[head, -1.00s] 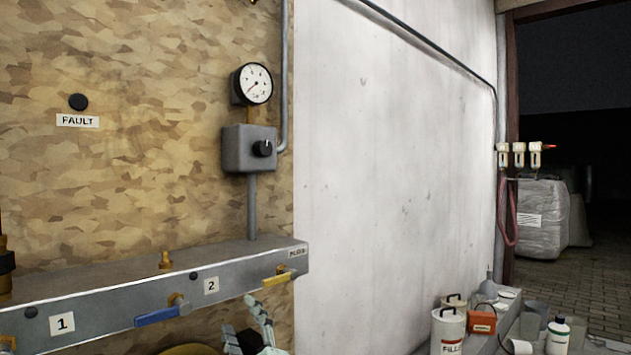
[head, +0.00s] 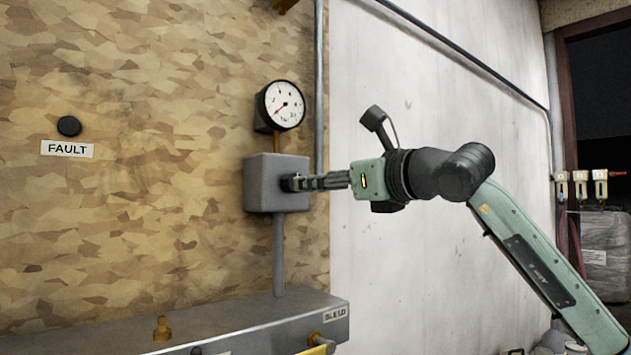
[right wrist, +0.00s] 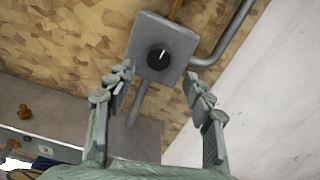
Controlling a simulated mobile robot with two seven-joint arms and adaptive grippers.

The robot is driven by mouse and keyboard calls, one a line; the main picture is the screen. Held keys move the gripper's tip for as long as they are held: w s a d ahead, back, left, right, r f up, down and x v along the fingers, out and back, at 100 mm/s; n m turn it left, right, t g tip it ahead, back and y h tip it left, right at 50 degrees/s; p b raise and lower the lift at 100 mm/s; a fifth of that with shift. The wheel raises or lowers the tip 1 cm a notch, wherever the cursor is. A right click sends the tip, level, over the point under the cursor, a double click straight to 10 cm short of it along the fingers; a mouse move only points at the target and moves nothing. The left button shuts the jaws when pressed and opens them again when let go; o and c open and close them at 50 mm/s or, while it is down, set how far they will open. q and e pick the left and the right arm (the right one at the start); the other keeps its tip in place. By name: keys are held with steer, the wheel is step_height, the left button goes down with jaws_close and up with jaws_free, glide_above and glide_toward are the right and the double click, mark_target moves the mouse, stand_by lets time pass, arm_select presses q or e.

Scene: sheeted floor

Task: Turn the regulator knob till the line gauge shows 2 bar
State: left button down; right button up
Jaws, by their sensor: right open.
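The black regulator knob (right wrist: 158,57) with its white mark sits on a grey box (head: 262,185) on the wall. My right gripper (head: 300,183) reaches in from the right, level with the knob. In the right wrist view the open fingers of my right gripper (right wrist: 158,77) stand either side of the knob's line, with nothing between the tips; I cannot tell whether they touch it. The round white line gauge (head: 285,105) sits above the box, its red needle pointing down-left near the low end. My left gripper is out of view.
A grey pipe (head: 319,90) runs up beside the gauge. Below is a metal manifold ledge (head: 235,320) with a brass fitting (head: 161,329). A FAULT label (head: 67,149) and dark button (head: 69,126) are on the wall at left.

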mark_target(287, 181)
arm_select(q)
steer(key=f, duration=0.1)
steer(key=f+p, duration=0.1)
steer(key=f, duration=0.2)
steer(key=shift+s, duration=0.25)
arm_select(e)
steer(key=x, duration=0.6)
steer(key=shift+a, duration=0.1)
steer(key=shift+c, duration=0.4)
steer(key=c, duration=1.1)
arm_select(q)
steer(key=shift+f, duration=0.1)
arm_select(e)
steer(key=shift+f, duration=0.1)
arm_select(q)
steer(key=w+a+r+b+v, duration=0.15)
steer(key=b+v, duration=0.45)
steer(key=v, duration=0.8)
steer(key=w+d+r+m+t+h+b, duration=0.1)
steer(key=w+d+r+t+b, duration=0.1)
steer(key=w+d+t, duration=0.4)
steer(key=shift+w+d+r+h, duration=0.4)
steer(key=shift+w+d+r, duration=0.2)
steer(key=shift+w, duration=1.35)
arm_select(e)
steer(key=shift+m, duration=7)
